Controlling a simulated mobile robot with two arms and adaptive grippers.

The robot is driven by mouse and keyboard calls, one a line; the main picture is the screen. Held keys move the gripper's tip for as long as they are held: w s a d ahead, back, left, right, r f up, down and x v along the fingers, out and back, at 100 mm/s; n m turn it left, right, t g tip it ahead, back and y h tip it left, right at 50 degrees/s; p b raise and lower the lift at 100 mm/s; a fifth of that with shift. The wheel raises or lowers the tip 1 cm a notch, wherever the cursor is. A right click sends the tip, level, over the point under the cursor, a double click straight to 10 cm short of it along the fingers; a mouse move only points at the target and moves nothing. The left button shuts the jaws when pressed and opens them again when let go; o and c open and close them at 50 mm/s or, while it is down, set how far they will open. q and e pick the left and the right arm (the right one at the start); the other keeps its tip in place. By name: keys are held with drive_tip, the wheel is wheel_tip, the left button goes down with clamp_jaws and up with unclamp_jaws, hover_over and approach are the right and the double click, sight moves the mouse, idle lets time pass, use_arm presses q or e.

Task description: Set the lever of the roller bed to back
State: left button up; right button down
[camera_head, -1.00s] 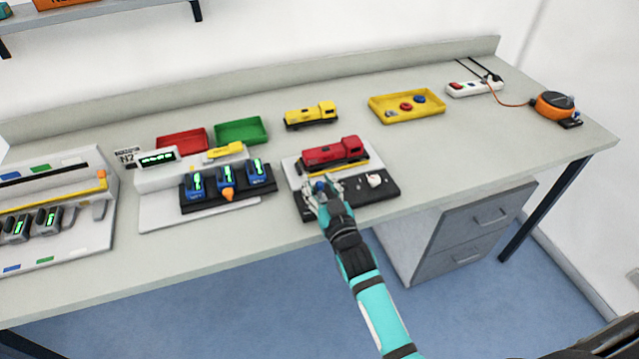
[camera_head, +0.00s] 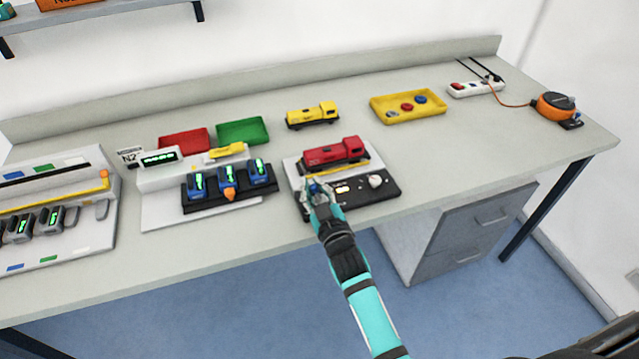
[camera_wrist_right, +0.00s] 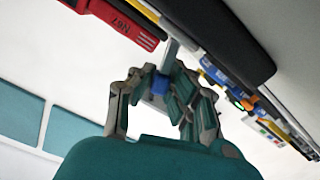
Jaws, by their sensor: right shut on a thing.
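The roller bed (camera_head: 378,160) is a pale base with a black front panel (camera_head: 385,189), near the front edge of the bench. A red wagon (camera_head: 335,153) stands on it. The lever has a blue knob, seen between my fingers in the right wrist view (camera_wrist_right: 160,84), with a pale shaft above it. My right gripper (camera_head: 317,187) is shut on this lever at the left end of the panel. My fingers partly hide the knob, and the lever's exact position is hard to tell. My left gripper is not in view.
A white round knob (camera_head: 376,181) sits on the panel to the right of my gripper. A black rack with blue devices (camera_head: 229,178) stands to the left. Behind are a yellow wagon (camera_head: 313,115) and a yellow tray (camera_head: 435,112).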

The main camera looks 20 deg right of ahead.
drive_tip(key=shift+a+f+n, duration=0.15)
drive_tip(key=shift+a+n, duration=0.15)
drive_tip(key=shift+n, duration=0.4)
drive_tip(key=c, duration=1.2)
unclamp_jaws()
drive_tip(key=shift+c, duration=0.2)
drive_tip(key=shift+s, duration=0.15)
drive_tip(key=s, duration=1.1)
drive_tip(key=shift+s+d, duration=0.2)
drive_tip(key=shift+s, duration=0.2)
